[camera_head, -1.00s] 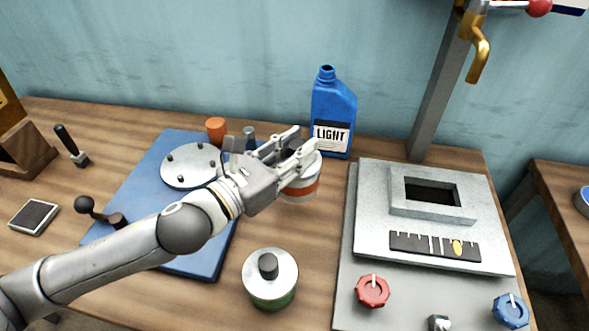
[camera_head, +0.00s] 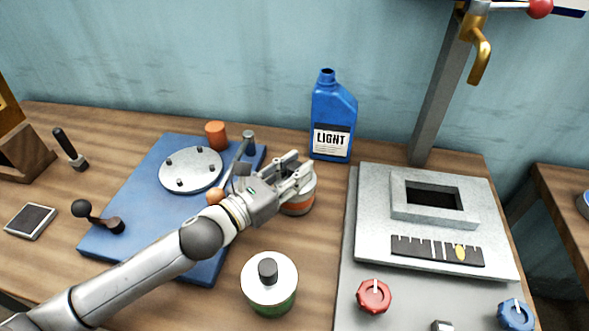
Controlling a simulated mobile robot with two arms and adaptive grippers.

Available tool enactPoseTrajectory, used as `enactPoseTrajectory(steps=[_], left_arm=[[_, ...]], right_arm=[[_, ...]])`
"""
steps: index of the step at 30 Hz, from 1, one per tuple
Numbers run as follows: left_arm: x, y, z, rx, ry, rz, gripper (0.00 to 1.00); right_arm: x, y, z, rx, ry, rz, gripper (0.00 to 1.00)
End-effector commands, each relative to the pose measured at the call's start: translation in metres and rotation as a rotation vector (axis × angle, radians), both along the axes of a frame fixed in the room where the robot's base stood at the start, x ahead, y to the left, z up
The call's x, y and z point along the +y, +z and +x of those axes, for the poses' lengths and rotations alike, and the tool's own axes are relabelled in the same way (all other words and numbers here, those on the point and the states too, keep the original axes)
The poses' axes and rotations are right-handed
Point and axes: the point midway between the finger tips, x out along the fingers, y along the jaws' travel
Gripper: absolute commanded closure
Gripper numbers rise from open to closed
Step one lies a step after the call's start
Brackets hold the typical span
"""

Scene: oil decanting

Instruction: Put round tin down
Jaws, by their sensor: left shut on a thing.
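The round tin (camera_head: 298,207), light grey with an orange-red band, is at mid-table between the blue mat and the metal machine. My left gripper (camera_head: 297,177) is shut on its upper part, and its fingers hide much of the tin's top. The tin is upright and at or just above the wooden table (camera_head: 320,235); I cannot tell whether its base touches. A second round tin, white and green with a black cap (camera_head: 269,284), stands nearer the front, apart from the held one. My right gripper is not in view.
A blue jug labelled LIGHT (camera_head: 333,115) stands behind the held tin. The grey machine (camera_head: 370,215) is at the right. Bare wood surrounds the held tin.

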Motion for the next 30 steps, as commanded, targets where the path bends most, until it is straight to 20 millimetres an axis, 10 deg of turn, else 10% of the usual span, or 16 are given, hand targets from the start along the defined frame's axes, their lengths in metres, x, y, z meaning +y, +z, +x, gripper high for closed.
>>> enactPoseTrajectory(steps=[4, 5, 9, 30], left_arm=[[0.000, -0.002, 0.000, -0.003, -0.001, -0.001, 1.00], [0.000, -0.003, 0.000, 0.001, 0.000, 0.001, 0.70], [0.000, -0.002, 0.000, 0.001, 0.000, 0.001, 0.52], [0.035, -0.002, -0.034, 0.001, 0.001, 0.003, 0.52]], right_arm=[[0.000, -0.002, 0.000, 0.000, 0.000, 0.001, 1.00], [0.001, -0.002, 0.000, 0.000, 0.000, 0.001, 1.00], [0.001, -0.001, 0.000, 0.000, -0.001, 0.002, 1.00], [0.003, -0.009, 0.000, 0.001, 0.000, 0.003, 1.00]])
